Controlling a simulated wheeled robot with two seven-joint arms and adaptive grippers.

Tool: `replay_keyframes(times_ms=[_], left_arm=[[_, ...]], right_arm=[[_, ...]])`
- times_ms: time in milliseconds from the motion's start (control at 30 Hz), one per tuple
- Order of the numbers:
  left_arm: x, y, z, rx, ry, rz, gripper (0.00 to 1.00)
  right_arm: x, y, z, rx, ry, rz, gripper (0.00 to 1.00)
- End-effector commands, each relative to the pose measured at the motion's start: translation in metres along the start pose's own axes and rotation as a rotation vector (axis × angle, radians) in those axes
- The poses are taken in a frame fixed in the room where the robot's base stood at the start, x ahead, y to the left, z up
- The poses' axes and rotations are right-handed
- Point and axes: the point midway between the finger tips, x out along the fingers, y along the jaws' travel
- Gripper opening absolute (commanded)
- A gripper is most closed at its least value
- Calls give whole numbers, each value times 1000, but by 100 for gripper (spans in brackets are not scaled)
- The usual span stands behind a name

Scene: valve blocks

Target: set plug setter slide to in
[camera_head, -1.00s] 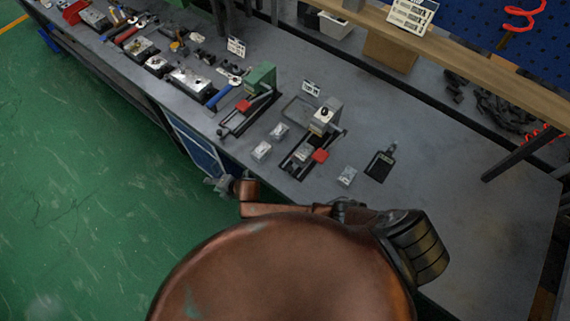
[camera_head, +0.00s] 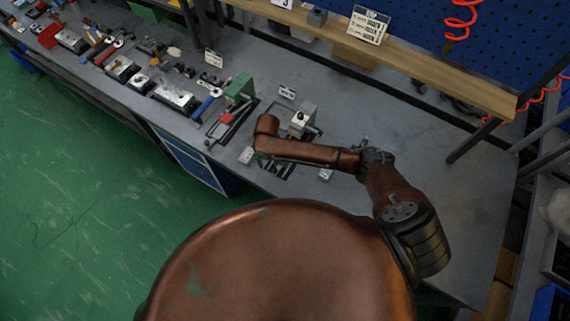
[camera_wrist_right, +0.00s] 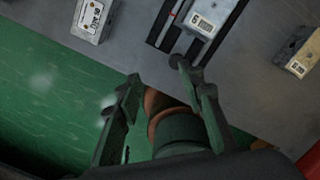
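Two slide fixtures stand on the grey bench in the head view: one with a green body (camera_head: 239,90) and a red part (camera_head: 226,118), and one with a grey body (camera_head: 301,119). I cannot read their labels, so I cannot tell which is the plug setter. My right forearm crosses in front of the grey one and hides its front part and its slide. In the right wrist view my right gripper (camera_wrist_right: 157,72) is open and empty, with its fingers apart near the bench's front edge. A pale numbered block (camera_wrist_right: 205,20) sits on a dark rail just beyond the fingertips. My left gripper is not seen.
Loose pale blocks lie either side in the wrist view, one left (camera_wrist_right: 93,20) and one right (camera_wrist_right: 299,52). A wooden shelf (camera_head: 440,68) runs behind the bench. Tools and metal blocks fill the bench's left side. The bench's right end is mostly clear.

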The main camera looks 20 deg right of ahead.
Motion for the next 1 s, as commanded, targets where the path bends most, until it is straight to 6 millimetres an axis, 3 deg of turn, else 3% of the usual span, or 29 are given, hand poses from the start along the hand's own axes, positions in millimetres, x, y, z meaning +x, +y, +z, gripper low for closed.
replay_keyframes(times_ms=[33,133,600,1000], left_arm=[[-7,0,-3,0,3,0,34],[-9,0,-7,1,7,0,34],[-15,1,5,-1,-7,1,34],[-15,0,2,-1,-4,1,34]], right_arm=[[-11,-6,-1,-30,12,-16,36],[-12,-13,-3,-61,26,-33,36],[53,-16,-5,-61,27,-35,36],[63,-17,-5,-61,24,-34,36]])
